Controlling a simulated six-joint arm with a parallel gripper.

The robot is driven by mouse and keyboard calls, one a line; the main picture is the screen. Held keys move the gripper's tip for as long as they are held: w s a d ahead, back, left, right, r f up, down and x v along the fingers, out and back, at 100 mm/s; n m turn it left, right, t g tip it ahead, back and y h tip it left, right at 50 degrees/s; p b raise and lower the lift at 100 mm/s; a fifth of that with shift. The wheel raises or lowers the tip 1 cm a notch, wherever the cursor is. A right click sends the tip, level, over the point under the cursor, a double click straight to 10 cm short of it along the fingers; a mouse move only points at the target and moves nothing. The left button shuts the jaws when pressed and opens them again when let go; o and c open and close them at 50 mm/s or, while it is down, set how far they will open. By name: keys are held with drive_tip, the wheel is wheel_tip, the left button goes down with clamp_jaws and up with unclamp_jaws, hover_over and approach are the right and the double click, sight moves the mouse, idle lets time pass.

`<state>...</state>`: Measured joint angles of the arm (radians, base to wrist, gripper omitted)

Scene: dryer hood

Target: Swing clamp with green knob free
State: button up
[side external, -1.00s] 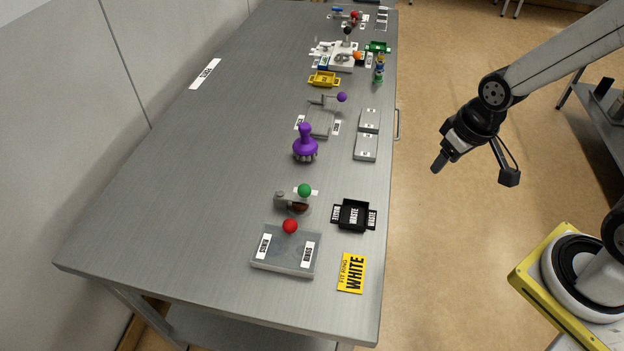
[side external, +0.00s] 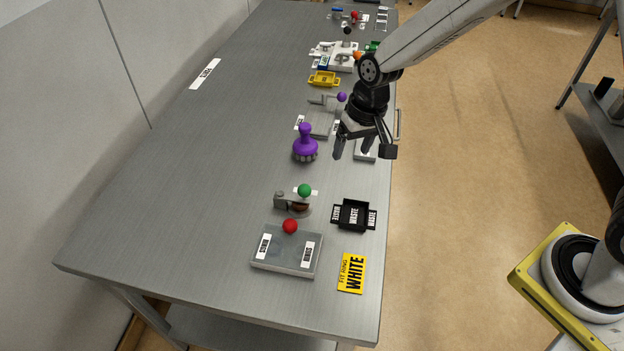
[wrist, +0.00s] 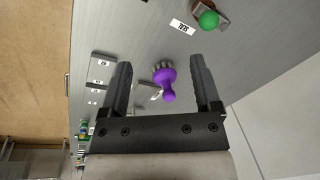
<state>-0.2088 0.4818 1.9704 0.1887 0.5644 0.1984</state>
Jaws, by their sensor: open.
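The clamp is a small grey metal fitting with a brown part under its arm (side external: 296,204), on the near half of the table. Its green knob (side external: 304,190) stands at the upper end. In the wrist view the green knob (wrist: 208,19) is at the top right, beyond my fingertips. My gripper (side external: 350,155) is open and empty, above the table's right side, up and to the right of the clamp. In the wrist view my gripper (wrist: 158,75) shows two spread fingers, with a purple-handled tool (wrist: 166,82) visible below between them.
A grey box with a red knob (side external: 290,227) stands just in front of the clamp. A black waste tray (side external: 354,215) is to its right, and a yellow card (side external: 352,273) nearer. A purple tool (side external: 305,146) stands behind.

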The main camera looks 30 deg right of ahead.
drive_tip(key=g, duration=0.1)
hover_over(305, 185)
drive_tip(key=d, duration=0.1)
wheel_tip(305, 185, down, 3)
drive_tip(key=shift+s+d+f+m+y, duration=0.1)
drive_tip(key=shift+s+d+m+y, duration=0.1)
drive_tip(key=shift+m+y, duration=0.1)
drive_tip(key=shift+f, duration=0.1)
drive_tip(key=shift+w+a+f, duration=0.1)
drive_tip(key=shift+a+f, duration=0.15)
drive_tip(key=shift+f, duration=1)
drive_tip(key=shift+a+f, duration=0.2)
drive_tip(key=shift+f, duration=1)
drive_tip(key=shift+w+a+f, duration=0.1)
drive_tip(key=shift+a+f, duration=0.15)
drive_tip(key=shift+f, duration=1)
clamp_jaws()
